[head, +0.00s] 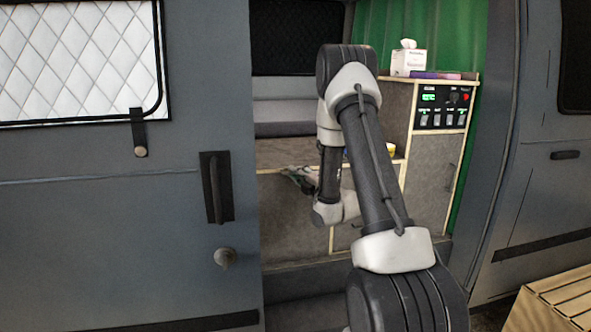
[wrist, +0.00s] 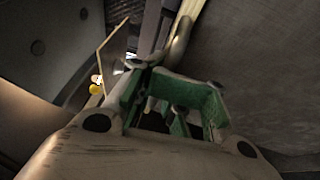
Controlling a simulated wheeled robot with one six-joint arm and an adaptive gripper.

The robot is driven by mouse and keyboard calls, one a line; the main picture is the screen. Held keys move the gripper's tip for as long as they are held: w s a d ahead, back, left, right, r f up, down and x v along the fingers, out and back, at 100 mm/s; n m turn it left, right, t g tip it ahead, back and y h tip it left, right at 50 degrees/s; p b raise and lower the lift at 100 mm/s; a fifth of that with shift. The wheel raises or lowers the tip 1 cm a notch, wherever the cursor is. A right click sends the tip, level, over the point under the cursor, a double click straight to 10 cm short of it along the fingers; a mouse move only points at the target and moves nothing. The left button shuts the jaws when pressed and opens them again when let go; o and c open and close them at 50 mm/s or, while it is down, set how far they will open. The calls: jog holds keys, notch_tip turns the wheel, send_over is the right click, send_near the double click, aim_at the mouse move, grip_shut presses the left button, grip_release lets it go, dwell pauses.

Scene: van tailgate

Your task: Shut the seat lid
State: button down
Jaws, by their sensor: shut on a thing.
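The seat lid (head: 283,152) is the brownish top of the low bench inside the van doorway, with a pale front edge. In the head view it looks about level; whether it is fully down cannot be told. My gripper (head: 303,180) is at this front edge, partly hidden behind my arm. In the wrist view the green fingers of my gripper (wrist: 178,105) are close around something at the lid's edge. A tan loop, maybe a pull strap (wrist: 181,42), runs up from the fingertips. The exact contact is dark and hidden.
A cabinet (head: 428,160) with a switch panel (head: 443,107) stands right of the bench, a tissue box (head: 408,62) on top. The grey van door (head: 110,240) fills the left. A slatted wooden crate (head: 560,300) is at lower right.

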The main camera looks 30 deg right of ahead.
jog(key=shift+s+f, duration=0.1)
jog(key=shift+f, duration=0.25)
jog(key=c, duration=1.7)
grip_release()
jog(key=shift+o, duration=0.8)
jog(key=shift+r, duration=0.1)
jog(key=s, duration=0.7)
jog(key=shift+s+d+f, duration=0.2)
jog(key=shift+d+f, duration=0.1)
jog(key=shift+f, duration=0.1)
